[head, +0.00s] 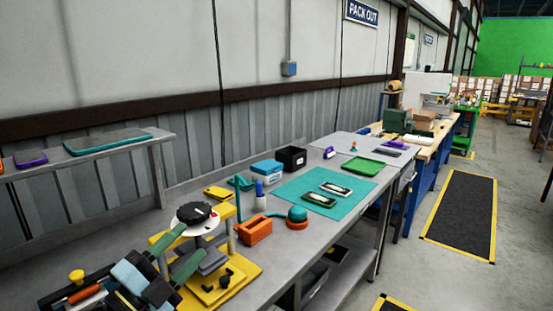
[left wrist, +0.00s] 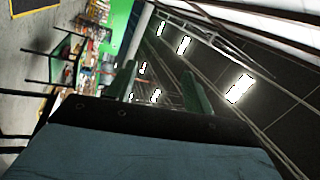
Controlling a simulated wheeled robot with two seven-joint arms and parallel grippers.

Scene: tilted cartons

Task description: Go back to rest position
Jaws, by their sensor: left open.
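My left gripper (head: 190,243) is at the lower left of the head view, its two green fingers spread apart. It appears in front of the yellow press-like fixture (head: 235,283) with a black round knob on top; I cannot tell the gap between them. The left wrist view shows the same gripper (left wrist: 158,80) open, with nothing between its fingers and the ceiling lights beyond. My right gripper is in neither view.
A grey workbench (head: 340,238) runs along the wall. On it are an orange block (head: 255,231), a teal mat (head: 290,187) with two phone-like items, a black bin (head: 291,158) and a green tray (head: 363,166). A raised shelf (head: 120,148) stands at left. The floor at right is open.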

